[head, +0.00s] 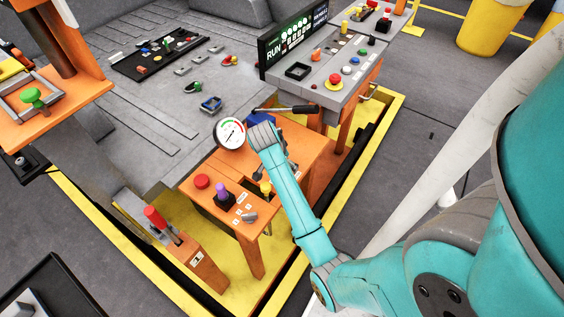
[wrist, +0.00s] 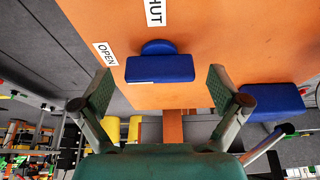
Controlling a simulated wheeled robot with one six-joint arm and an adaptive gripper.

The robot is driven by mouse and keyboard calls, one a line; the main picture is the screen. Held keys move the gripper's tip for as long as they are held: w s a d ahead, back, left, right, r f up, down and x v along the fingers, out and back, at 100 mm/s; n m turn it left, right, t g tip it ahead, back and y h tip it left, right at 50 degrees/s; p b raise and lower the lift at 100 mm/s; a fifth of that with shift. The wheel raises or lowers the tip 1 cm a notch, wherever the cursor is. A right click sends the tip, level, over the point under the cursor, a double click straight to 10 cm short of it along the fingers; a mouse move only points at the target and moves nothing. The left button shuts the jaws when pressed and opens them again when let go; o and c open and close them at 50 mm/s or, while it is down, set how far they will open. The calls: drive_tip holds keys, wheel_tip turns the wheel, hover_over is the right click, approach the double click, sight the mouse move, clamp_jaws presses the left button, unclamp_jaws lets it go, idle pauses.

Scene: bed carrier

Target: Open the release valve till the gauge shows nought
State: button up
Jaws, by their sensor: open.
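The round white gauge (head: 230,133) stands upright at the back of the orange bench; its dial has coloured arcs, and its needle is too small to read surely. In the wrist view a blue valve handle (wrist: 160,68) sits on the orange panel beside an OPEN label (wrist: 105,54) and a SHUT label (wrist: 155,10). My gripper (wrist: 160,90) is open, with one finger on each side of the handle in the picture and a visible gap at both ends. Contact is not seen. In the head view my arm's end hides the gripper and most of the valve.
Another blue block (wrist: 272,102) lies just beyond my right finger. On the orange bench stand a red button (head: 202,181), a purple-topped knob (head: 222,194) and a yellow knob (head: 266,187).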

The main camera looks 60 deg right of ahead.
drive_tip(key=v, duration=0.7)
drive_tip(key=shift+r, duration=0.25)
drive_tip(key=shift+a, duration=0.1)
idle(0.4)
